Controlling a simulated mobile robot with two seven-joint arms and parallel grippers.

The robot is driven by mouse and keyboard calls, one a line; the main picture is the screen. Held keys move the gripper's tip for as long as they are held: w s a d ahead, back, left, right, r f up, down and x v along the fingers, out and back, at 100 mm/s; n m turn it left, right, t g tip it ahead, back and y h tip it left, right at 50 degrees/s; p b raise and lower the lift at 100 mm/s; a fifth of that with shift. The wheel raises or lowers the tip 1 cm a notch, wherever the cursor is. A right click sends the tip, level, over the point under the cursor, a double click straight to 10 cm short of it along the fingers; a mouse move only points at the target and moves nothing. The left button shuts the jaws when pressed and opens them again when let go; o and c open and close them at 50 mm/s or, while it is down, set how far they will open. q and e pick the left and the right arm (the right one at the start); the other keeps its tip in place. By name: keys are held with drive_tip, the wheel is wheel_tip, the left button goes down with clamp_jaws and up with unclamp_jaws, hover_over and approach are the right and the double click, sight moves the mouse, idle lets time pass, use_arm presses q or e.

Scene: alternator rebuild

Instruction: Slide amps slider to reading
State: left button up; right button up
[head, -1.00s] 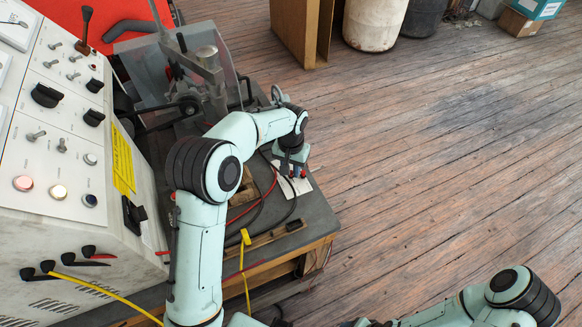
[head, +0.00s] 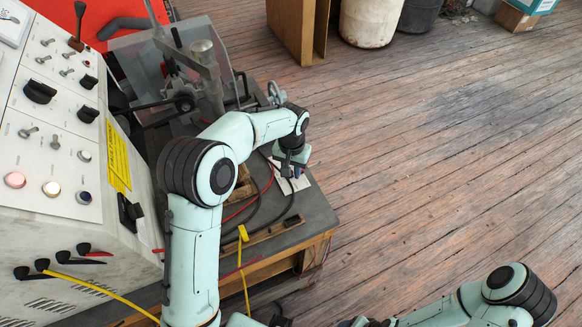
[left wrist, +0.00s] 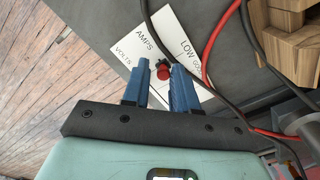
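The white card (left wrist: 196,58) marked AMPS, VOLTS and LOW lies on the grey bench top in the left wrist view. A small red slider knob (left wrist: 164,71) sits on a dark base on it. In the head view, the card (head: 303,182) shows partly behind my left gripper (head: 290,166). In the left wrist view, my left gripper (left wrist: 160,72) has two blue fingers apart, with the red knob showing in line with the gap between their tips. I cannot tell whether the tips are level with the knob or above it. My right gripper is not visible.
Black and red cables (left wrist: 211,38) run across the bench beside the card. Wooden blocks (left wrist: 290,38) stand close by. A control panel (head: 50,125) with knobs and lamps is at the left, and a clamp stand (head: 207,75) is behind. The wooden floor right of the bench is clear.

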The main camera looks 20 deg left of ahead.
use_arm(q)
wheel_tip(320, 180, up, 13)
drive_tip(key=p, duration=0.1)
drive_tip(key=shift+r, duration=0.2)
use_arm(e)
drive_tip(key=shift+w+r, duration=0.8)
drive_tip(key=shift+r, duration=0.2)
